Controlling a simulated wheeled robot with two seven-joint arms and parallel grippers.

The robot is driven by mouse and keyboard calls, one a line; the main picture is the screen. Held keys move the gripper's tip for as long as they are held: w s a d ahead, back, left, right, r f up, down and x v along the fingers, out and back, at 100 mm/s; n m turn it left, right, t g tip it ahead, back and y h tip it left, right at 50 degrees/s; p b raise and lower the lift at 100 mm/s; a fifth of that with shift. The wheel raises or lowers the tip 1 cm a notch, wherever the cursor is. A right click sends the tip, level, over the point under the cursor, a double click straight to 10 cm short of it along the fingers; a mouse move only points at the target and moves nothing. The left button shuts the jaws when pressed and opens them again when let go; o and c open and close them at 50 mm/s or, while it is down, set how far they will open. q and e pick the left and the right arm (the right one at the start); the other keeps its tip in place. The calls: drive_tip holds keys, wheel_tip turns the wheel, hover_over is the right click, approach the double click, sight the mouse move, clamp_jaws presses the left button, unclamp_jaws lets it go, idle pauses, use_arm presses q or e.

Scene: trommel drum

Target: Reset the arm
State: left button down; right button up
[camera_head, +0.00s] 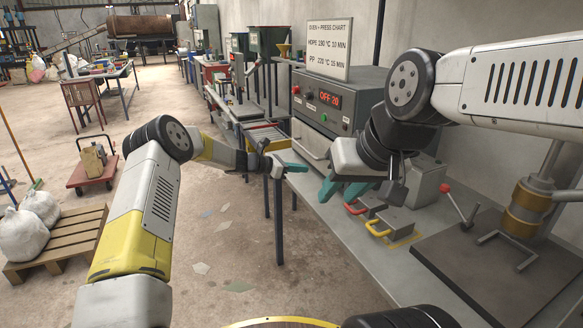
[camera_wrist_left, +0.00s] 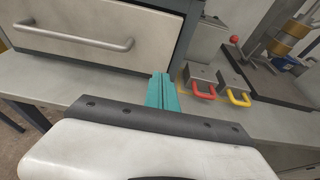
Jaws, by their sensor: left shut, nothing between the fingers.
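My left gripper (camera_head: 298,167) reaches in from the left with its teal fingers together and nothing between them. It hangs in the air in front of the oven. In the left wrist view its closed teal fingers (camera_wrist_left: 161,92) point toward the bench below the oven door. My right gripper (camera_head: 343,190) comes in from the right, with two teal fingers apart and nothing seen between them. It is in the air above the bench edge, close to the left gripper but apart from it.
The grey oven (camera_head: 318,103) shows "OFF 20" under a chart sign (camera_head: 326,47). Metal blocks with a red handle (camera_wrist_left: 204,91) and a yellow handle (camera_wrist_left: 238,98) sit on the bench (camera_wrist_left: 278,122). A press with a dark plate (camera_head: 487,265) stands right.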

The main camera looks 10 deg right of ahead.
use_arm(q)
drive_tip(key=s+a+r+m+y, duration=0.2)
drive_tip(key=s+a+r+m, duration=0.2)
drive_tip(key=s+r, duration=0.25)
drive_tip(key=s+a+r+m+g+y, duration=0.1)
drive_tip(key=s+a+r+m+y, duration=0.1)
drive_tip(key=s+a+r+m, duration=0.35)
drive_tip(key=s+a+r+m+y, duration=0.2)
drive_tip(key=s+r+m, duration=0.2)
drive_tip(key=s+r, duration=0.4)
drive_tip(key=s+a+m+t+y, duration=0.1)
drive_tip(key=s+a+m, duration=0.2)
drive_tip(key=s, duration=0.6)
drive_tip(key=s+a+m+t+y, duration=0.1)
drive_tip(key=s+a+m+y, duration=0.1)
drive_tip(key=s+a, duration=0.6)
drive_tip(key=s+a+m+y, duration=0.2)
drive_tip(key=s+a, duration=0.4)
drive_tip(key=s, duration=0.4)
drive_tip(key=shift+a+r+m+t, duration=0.15)
drive_tip(key=shift+m+t, duration=0.25)
drive_tip(key=shift+m, duration=0.45)
